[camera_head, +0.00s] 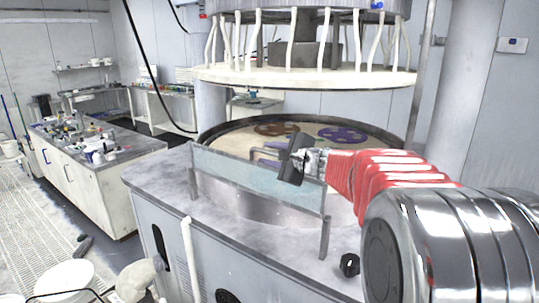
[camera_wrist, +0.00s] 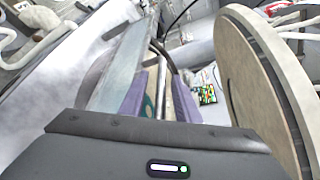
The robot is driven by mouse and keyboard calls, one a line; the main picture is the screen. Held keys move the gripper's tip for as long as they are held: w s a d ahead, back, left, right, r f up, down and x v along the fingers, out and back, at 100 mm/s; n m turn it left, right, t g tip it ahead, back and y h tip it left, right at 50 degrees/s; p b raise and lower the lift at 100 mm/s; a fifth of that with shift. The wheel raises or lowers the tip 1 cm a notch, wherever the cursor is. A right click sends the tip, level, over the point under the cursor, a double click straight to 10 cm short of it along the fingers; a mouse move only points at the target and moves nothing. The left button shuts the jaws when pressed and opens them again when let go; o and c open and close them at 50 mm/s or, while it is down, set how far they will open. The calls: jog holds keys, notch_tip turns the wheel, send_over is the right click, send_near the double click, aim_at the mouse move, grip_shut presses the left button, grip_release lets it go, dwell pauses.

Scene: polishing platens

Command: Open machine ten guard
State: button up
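The guard (camera_head: 240,178) is a clear bluish panel standing upright on metal posts at the front rim of the large round platen (camera_head: 212,130). A thin grey bar handle (camera_head: 262,149) shows at its top edge. My gripper (camera_head: 284,163) is at the panel's upper right, by the handle. In the wrist view, the purple fingers of my gripper (camera_wrist: 160,100) are apart, with a grey bar (camera_wrist: 163,88) between them and some gap beside it. The guard panel (camera_wrist: 122,62) slants up to the left of the fingers. Whether a finger touches the bar is unclear.
A large round upper head (camera_head: 300,76) with several hanging hoses is above the platen. The grey machine top (camera_head: 160,172) surrounds the guard, with a black knob (camera_head: 349,265) at right. A cluttered bench (camera_head: 110,160) stands left, and a white bucket (camera_head: 64,279) sits on the floor.

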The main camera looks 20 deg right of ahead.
jog(key=shift+c, duration=0.5)
grip_shut()
